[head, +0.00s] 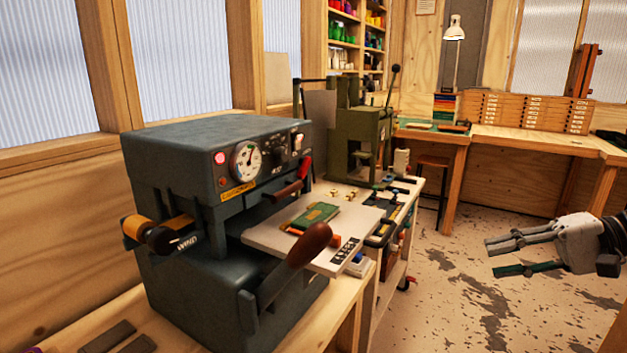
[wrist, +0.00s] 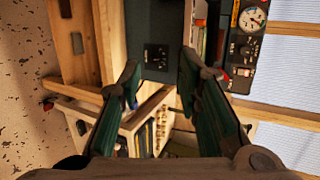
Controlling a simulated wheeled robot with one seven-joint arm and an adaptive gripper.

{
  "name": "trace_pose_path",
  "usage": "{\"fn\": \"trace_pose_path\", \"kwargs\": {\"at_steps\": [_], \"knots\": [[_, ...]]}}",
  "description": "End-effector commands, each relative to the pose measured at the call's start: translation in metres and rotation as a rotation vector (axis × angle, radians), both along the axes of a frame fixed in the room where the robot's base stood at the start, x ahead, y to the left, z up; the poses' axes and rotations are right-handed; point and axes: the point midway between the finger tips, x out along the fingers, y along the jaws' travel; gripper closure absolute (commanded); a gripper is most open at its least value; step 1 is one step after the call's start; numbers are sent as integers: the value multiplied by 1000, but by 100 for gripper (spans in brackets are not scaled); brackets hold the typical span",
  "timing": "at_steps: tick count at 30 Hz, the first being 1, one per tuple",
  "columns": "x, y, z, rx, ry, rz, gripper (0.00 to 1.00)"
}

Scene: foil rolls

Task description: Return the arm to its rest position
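My gripper (head: 508,256) is at the right side of the head view, out over the speckled floor and apart from the benches. Its two fingers are spread with nothing between them. In the wrist view the two green-padded fingers (wrist: 160,80) stand wide apart, and the press and bench show beyond them. A dark grey foil press (head: 215,190) with a dial, a lit red lamp and a wooden-knobbed lever stands on the near bench. A green booklet (head: 316,214) lies on the press's pale plate (head: 275,236).
A white cart (head: 400,250) with tools stands beyond the press, near a green machine (head: 358,140). The floor (head: 450,290) between cart and gripper is clear.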

Motion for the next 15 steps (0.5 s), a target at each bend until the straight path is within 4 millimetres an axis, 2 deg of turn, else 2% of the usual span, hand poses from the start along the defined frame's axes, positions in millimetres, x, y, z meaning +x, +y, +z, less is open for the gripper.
{"fn": "trace_pose_path", "kwargs": {"at_steps": [5, 7, 12, 15], "knots": [[-18, 52, 15, -128, 84, 95, 69], [-31, 76, 20, -204, 123, 138, 69], [-74, 128, 28, -427, 193, 228, 69], [-100, 148, 31, -564, 205, 263, 69]]}}
